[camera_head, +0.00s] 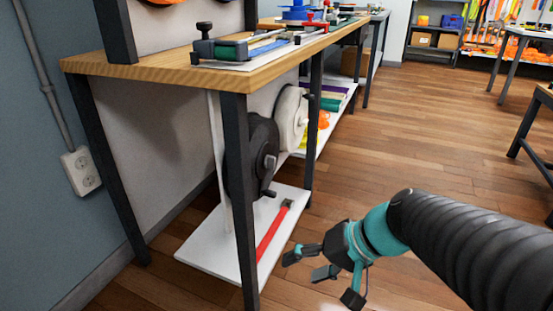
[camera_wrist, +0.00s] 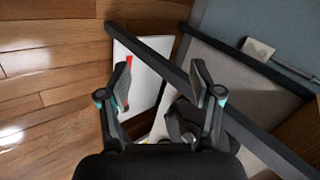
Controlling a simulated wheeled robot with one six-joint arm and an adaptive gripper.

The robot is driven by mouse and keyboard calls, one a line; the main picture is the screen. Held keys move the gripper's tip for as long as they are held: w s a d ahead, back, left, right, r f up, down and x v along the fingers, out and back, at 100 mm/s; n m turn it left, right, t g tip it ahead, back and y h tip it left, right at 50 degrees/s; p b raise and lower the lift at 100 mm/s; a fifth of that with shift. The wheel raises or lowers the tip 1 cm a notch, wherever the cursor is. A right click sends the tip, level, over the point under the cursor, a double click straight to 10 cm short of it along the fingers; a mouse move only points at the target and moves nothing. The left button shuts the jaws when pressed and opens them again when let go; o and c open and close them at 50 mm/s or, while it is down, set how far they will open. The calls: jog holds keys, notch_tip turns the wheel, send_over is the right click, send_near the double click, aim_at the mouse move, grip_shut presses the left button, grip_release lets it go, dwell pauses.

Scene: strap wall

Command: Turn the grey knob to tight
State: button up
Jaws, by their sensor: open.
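No knob clearly reads as grey. A dark knob (camera_head: 204,27) tops a dark clamp (camera_head: 214,48) at the bench's near corner in the head view. A black reel (camera_head: 240,165) below has a small grey-black handle or knob (camera_head: 270,161) on its hub; I cannot tell which is the grey knob, nor any tight mark. The black reel shows partly in the wrist view (camera_wrist: 184,118), behind a finger. My gripper (camera_head: 318,280) is open and empty, low in front of the bench and right of the lower shelf, apart from everything. Its two fingers frame the wrist view (camera_wrist: 160,88).
A wooden bench (camera_head: 160,70) has dark legs (camera_head: 240,200) between my gripper and the wall. Its white lower shelf (camera_head: 205,245) holds a red strap (camera_head: 272,235). A white reel (camera_head: 290,115) stands behind the black one. The wooden floor (camera_head: 400,130) is clear to the right.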

jog(key=w+a+r+m+y, duration=0.1)
jog(key=w+a+y, duration=0.2)
jog(key=w, duration=0.2)
jog(key=m+t+y, duration=0.2)
jog(key=m+t, duration=0.5)
jog(key=t, duration=0.3)
send_near(275, 164)
jog(key=p+x, duration=0.1)
jog(key=x, duration=0.8)
jog(key=shift+w+a, duration=0.15)
jog(key=shift+a, duration=0.1)
jog(key=c, duration=1.1)
jog(key=shift+c, duration=0.2)
